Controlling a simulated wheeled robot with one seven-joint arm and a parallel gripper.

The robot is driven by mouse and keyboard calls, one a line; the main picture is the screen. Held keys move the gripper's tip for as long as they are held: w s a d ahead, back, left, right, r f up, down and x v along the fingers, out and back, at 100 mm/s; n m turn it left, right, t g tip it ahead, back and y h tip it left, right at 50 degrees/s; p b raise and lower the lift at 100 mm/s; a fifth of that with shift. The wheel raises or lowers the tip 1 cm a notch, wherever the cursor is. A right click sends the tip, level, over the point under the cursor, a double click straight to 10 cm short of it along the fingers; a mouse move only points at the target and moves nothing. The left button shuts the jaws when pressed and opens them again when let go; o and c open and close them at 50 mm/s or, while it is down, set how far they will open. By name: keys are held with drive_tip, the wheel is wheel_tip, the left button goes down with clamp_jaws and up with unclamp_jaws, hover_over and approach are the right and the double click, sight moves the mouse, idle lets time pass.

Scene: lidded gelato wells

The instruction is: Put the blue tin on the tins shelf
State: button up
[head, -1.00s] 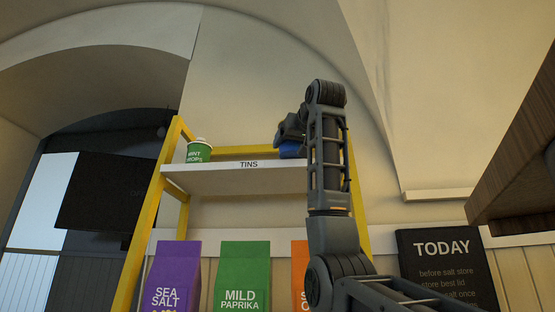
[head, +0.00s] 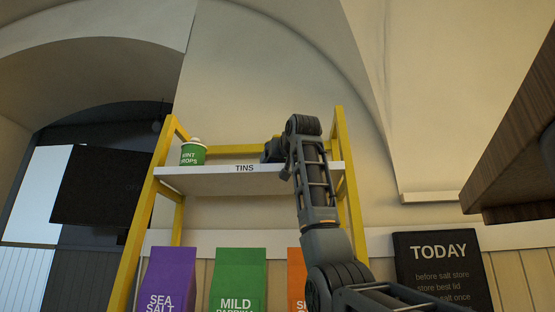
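The tins shelf (head: 222,181) is a white board labelled TINS in a yellow frame. A green mint drops tin (head: 192,154) stands upright at its left end.
Purple sea salt (head: 169,280), green paprika (head: 238,275) and orange (head: 295,275) bags stand below the shelf. A black TODAY board (head: 440,268) is at right. A dark wooden overhang (head: 515,165) juts in at upper right. The shelf top between green tin and gripper is clear.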

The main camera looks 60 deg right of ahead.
drive_tip(key=shift+f, duration=0.1)
drive_tip(key=shift+f, duration=0.15)
drive_tip(key=o, duration=0.9)
drive_tip(key=shift+r, duration=0.35)
drive_tip(key=b+v, duration=0.4)
drive_tip(key=v, duration=0.8)
drive_tip(key=shift+f, duration=0.1)
